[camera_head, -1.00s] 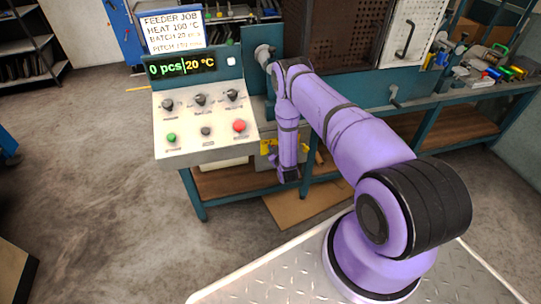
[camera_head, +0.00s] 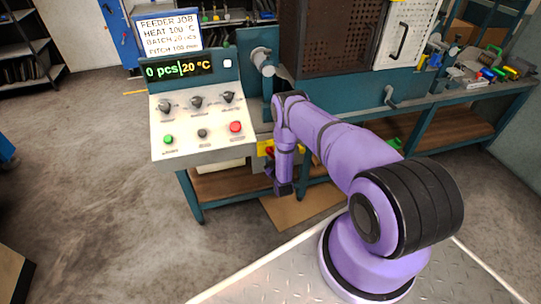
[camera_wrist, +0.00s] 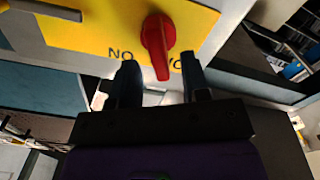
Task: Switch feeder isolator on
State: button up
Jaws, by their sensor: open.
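The feeder isolator is a red rotary handle (camera_wrist: 158,45) on a yellow plate (camera_wrist: 85,32) in the wrist view. The handle's narrow end points down in the picture. Dark lettering beside it reads like an upside-down "ON" at left; the label at right is partly hidden by a finger. My gripper (camera_wrist: 158,68) is open, with one dark finger to each side of the handle's lower end; contact cannot be made out. In the head view, the yellow plate (camera_head: 262,148) shows small below the console's right side, partly behind my arm.
The control console (camera_head: 203,145) with knobs and buttons stands left of my arm; its display (camera_head: 180,69) reads 0 pcs, 20 °C. A workbench (camera_head: 430,105) runs to the right. A grey lever (camera_wrist: 45,10) juts in at upper left of the wrist view. Open floor lies left.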

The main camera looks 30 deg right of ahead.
jog(key=shift+x, duration=1.4)
grip_shut()
jog(key=m, duration=0.5)
jog(key=shift+s+d+m, duration=0.1)
jog(key=shift+d+m, duration=0.05)
jog(key=shift+m, duration=0.15)
grip_release()
